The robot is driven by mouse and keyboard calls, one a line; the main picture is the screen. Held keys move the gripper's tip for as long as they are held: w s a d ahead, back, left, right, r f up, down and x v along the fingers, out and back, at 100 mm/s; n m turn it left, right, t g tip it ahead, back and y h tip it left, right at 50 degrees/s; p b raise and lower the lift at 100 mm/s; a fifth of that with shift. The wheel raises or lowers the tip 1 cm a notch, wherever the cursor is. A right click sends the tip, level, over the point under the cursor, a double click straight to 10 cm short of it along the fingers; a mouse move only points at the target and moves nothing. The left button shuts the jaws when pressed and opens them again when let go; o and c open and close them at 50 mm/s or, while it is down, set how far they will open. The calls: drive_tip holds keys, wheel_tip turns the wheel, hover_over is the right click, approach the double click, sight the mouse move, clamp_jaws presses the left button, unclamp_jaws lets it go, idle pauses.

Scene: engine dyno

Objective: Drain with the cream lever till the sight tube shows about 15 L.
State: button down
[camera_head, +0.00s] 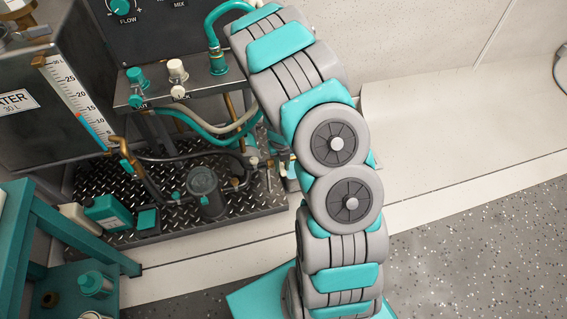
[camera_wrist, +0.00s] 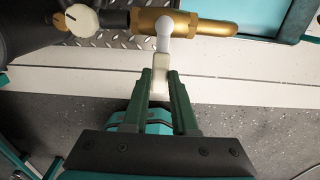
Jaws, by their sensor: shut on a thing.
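The cream lever (camera_wrist: 162,45) hangs from a brass valve (camera_wrist: 190,24) in the wrist view. The green fingers of my gripper (camera_wrist: 161,76) are shut on the lever's lower end. In the head view my arm hides most of the gripper and lever. The sight tube (camera_head: 81,110) runs along the front of the dark water tank (camera_head: 40,125) at the left, beside a scale. Its lower part is blue, with an orange mark near the blue's top. This lies around the 15 mark, too small to read exactly.
A bench with teal and cream knobs (camera_head: 177,68) and hoses stands behind. A teal stand (camera_head: 65,225) is at lower left. The floor at right is clear.

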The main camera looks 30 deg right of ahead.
sight(282, 168)
drive_tip(key=c, duration=0.7)
unclamp_jaws()
drive_tip(key=shift+r, duration=0.1)
wheel_tip(282, 168, up, 6)
drive_tip(key=shift+r, duration=0.75)
